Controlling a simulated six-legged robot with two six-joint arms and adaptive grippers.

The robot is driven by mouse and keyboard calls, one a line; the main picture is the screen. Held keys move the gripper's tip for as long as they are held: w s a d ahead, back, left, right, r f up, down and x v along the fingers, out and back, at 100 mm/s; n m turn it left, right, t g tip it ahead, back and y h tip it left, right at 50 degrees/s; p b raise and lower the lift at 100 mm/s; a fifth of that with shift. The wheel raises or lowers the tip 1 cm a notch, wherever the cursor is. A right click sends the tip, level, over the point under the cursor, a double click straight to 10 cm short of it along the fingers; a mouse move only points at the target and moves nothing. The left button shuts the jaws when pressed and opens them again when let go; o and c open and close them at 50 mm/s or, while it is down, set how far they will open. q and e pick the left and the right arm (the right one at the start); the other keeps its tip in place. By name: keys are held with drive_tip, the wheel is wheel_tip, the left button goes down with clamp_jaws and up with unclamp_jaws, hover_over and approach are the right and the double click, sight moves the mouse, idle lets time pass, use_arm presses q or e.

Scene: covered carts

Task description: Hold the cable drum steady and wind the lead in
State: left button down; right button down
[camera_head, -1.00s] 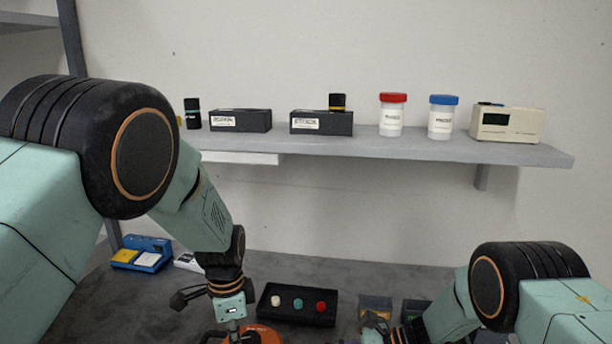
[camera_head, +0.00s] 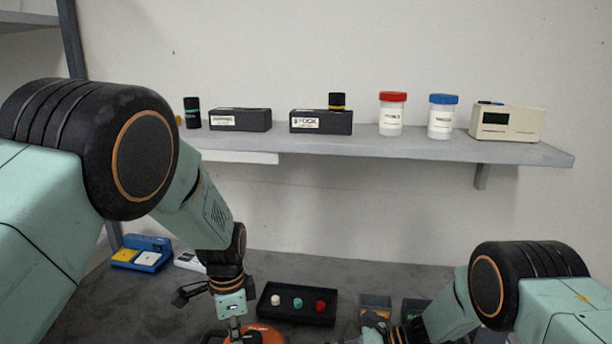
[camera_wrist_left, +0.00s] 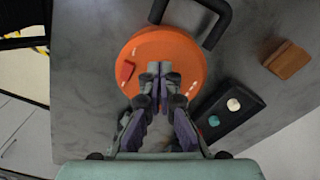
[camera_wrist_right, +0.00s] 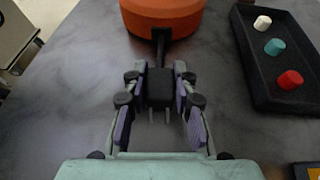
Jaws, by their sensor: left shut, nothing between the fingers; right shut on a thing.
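My right gripper (camera_wrist_right: 160,72) is shut on a black plug-like block (camera_wrist_right: 160,90) with prongs. A black lead (camera_wrist_right: 160,42) runs from the block to the drum.
A black tray (camera_head: 297,304) with white, teal and red knobs sits close beside the drum. A brown block (camera_wrist_left: 286,59) lies farther off. A blue device (camera_head: 142,253) stands back left. A shelf (camera_head: 380,147) with boxes and jars runs above the table.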

use_arm(q)
drive_tip(key=shift+w+a, duration=0.25)
drive_tip(key=shift+w, duration=0.45)
drive_tip(key=shift+a, duration=0.1)
idle(0.4)
drive_tip(key=shift+a+r, duration=0.1)
drive_tip(key=shift+a, duration=0.2)
drive_tip(key=shift+r, duration=2.9)
drive_tip(key=shift+s+d+f, duration=0.3)
drive_tip(key=shift+s+f, duration=0.15)
drive_tip(key=shift+f, duration=0.55)
drive_tip(key=shift+s+d+f, duration=0.3)
drive_tip(key=shift+s+f, duration=0.15)
drive_tip(key=shift+f, duration=0.55)
drive_tip(key=shift+s+d+f, duration=0.3)
drive_tip(key=shift+s+f, duration=0.15)
drive_tip(key=shift+f, duration=0.55)
